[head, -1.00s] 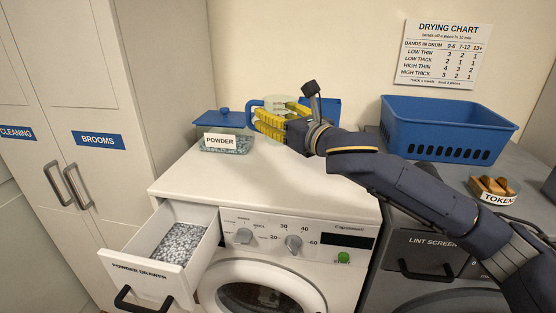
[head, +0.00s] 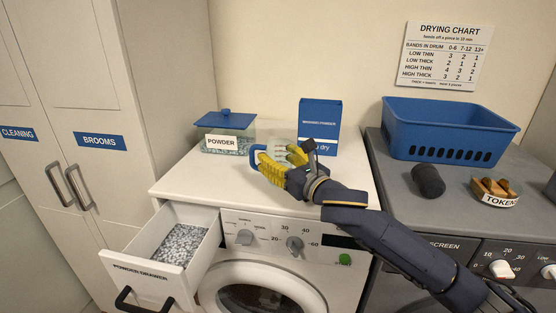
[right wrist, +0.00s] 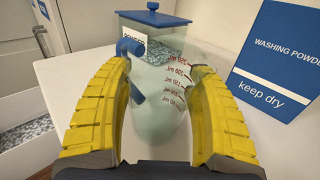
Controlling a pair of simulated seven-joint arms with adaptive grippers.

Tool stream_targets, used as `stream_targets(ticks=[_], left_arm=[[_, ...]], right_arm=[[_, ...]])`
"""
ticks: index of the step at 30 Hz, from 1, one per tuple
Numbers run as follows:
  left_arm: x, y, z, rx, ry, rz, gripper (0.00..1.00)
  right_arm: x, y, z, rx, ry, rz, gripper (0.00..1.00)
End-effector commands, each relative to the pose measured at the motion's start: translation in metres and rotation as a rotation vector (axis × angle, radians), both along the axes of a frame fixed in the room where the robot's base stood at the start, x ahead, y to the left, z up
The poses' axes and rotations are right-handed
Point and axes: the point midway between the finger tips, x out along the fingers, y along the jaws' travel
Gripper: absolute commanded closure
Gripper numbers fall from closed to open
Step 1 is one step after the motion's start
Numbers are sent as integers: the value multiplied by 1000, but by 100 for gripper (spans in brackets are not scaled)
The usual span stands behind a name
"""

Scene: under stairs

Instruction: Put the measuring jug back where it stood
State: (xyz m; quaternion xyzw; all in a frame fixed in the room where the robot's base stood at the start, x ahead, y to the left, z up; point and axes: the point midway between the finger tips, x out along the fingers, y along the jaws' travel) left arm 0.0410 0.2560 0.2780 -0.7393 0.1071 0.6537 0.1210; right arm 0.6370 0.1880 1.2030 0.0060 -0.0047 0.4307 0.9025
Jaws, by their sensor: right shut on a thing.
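The measuring jug (right wrist: 160,98) is clear, with red volume marks and a blue handle (right wrist: 138,95) on its left. In the right wrist view it stands upright between the yellow fingers of my right gripper (right wrist: 160,112), which is shut on it. In the head view my right gripper (head: 282,166) partly hides the jug; its blue handle (head: 256,155) shows at left. The jug is at or close above the white washing machine top (head: 205,180); I cannot tell if it touches. My left gripper is out of view.
A lidded powder tub (head: 228,143) stands behind left of the jug, and a blue washing powder box (head: 320,117) behind right. The powder drawer (head: 150,272) is open in front. A blue basket (head: 445,135), dark cylinder (head: 428,180) and token dish (head: 495,190) sit on the dryer.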

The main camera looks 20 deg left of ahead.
Motion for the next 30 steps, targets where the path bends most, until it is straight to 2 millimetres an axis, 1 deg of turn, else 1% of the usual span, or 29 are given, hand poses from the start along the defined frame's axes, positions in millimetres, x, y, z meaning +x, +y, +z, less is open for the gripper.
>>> stream_targets(ticks=[2, 13, 14, 15, 20, 27, 30], left_arm=[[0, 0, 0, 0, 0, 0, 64], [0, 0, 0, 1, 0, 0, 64], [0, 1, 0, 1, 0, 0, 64], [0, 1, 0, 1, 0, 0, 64], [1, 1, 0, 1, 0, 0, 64], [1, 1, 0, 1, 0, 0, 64], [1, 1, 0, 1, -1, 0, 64]], right_arm=[[0, 0, -4, 2, -1, 0, 88], [0, 0, -6, -1, -1, 0, 88], [0, 0, -7, 0, 0, 0, 39], [0, 0, -7, 1, -1, 0, 34], [0, 0, -6, 1, -1, 0, 15], [0, 0, -6, 1, -1, 0, 15], [0, 0, -2, 1, -2, 0, 15]])
